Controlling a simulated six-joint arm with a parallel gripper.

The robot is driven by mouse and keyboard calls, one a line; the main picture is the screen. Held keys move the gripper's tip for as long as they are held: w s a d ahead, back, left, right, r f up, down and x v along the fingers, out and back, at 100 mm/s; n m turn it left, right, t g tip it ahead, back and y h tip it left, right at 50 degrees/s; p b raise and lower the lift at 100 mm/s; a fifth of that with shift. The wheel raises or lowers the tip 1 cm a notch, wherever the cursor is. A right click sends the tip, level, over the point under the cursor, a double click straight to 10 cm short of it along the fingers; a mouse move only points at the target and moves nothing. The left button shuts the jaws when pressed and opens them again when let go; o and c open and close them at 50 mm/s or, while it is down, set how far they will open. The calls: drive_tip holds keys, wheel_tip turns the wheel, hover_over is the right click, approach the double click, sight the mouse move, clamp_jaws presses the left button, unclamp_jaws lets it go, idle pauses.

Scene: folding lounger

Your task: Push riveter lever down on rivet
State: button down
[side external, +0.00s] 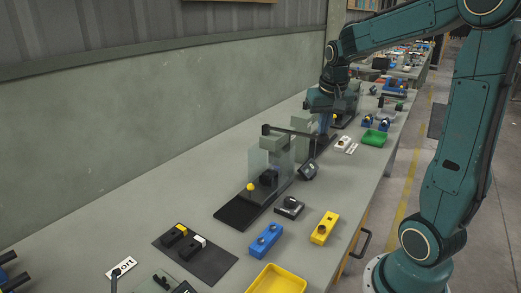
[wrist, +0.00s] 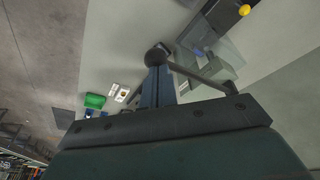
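The riveter (side external: 273,143) stands on a black base plate (side external: 238,213), with a grey head and clear guard panels. Its dark lever bar (side external: 290,130) runs across the top, with a black end (side external: 266,129) on the wall side. A yellow ball (side external: 250,187) stands at the base; it also shows in the wrist view (wrist: 244,10). My gripper (side external: 324,134) points down at the bar's right end in the side view. In the wrist view its narrow fingers (wrist: 158,76) look together, beside a black knob (wrist: 155,56) on a bar. Contact is unclear. The rivet cannot be made out.
A similar station partly shows behind my gripper. A green tray (side external: 375,138) lies to its right. A blue block (side external: 263,240), a yellow block (side external: 325,228), a yellow tray (side external: 277,281) and a black fixture plate (side external: 195,254) lie nearer. The wall side of the bench is clear.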

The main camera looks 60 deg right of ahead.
sight(325, 138)
drive_tip(key=shift+s+f, duration=0.2)
drive_tip(key=shift+f, duration=2.45)
drive_tip(key=shift+w+r, duration=0.15)
drive_tip(key=shift+r, duration=2.35)
drive_tip(key=shift+w+r, duration=0.1)
drive_tip(key=shift+r, duration=2.5)
wheel_tip(325, 138, up, 7)
drive_tip(key=s+a+f+n+t, duration=0.1)
drive_tip(key=s+a+f+n, duration=0.2)
drive_tip(key=a, duration=0.4)
drive_tip(key=s+a+f+n+t+y, duration=0.1)
drive_tip(key=s+a+f+n, duration=0.2)
drive_tip(key=s+a, duration=0.2)
drive_tip(key=s+a+f+n+t+y, duration=0.1)
drive_tip(key=s+a+f+n, duration=0.2)
drive_tip(key=a, duration=0.6)
drive_tip(key=shift+s+a+f+t, duration=0.2)
drive_tip(key=shift+s+f+t, duration=0.15)
drive_tip(key=shift+s, duration=0.1)
